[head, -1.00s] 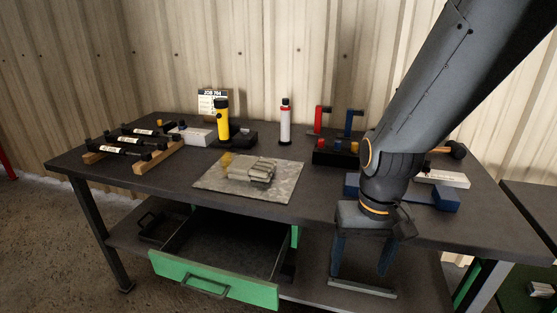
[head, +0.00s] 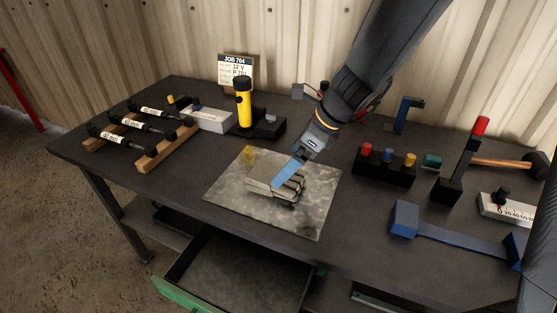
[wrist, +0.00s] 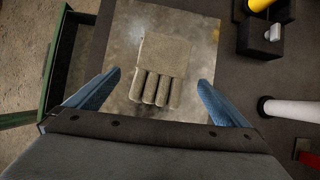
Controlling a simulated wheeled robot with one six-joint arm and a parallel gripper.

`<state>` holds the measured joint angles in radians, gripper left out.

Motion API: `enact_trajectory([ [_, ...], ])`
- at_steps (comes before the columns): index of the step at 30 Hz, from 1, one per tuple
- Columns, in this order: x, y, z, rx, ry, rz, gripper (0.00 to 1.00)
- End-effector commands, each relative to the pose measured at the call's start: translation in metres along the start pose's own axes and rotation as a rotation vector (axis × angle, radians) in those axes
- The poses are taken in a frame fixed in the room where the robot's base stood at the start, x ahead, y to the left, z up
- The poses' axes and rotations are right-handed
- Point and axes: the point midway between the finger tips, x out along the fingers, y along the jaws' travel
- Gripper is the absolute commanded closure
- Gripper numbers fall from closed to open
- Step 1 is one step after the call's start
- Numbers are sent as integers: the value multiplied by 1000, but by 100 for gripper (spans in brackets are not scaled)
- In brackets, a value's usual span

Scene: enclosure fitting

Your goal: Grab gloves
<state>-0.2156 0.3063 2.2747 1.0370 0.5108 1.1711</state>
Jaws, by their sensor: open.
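The gloves (head: 262,184) are a pale grey-beige folded pair lying on a mottled grey mat (head: 312,214) on the workbench. In the wrist view the gloves (wrist: 164,68) lie flat, with the finger ends pointing toward my gripper. I cannot tell the exact height of the fingertips above the gloves.
A black block with coloured knobs (head: 384,168) and a blue tool (head: 445,236) are at right. The green-fronted drawer (head: 182,296) hangs open below.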

Motion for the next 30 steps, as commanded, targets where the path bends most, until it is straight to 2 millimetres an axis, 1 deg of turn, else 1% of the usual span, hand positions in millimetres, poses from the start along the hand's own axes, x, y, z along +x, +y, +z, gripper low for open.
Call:
enact_trajectory([
  [3, 7, -2, 3, 37, -7, -2, 0],
  [11, 31, -4, 0, 44, -7, -5, 0],
  [18, 64, -1, 0, 42, -6, -4, 0],
  [21, 74, -2, 1, 40, -7, -5, 0],
  [24, 78, -1, 1, 38, -7, -5, 0],
  [30, 78, -1, 2, 37, -8, -5, 0],
])
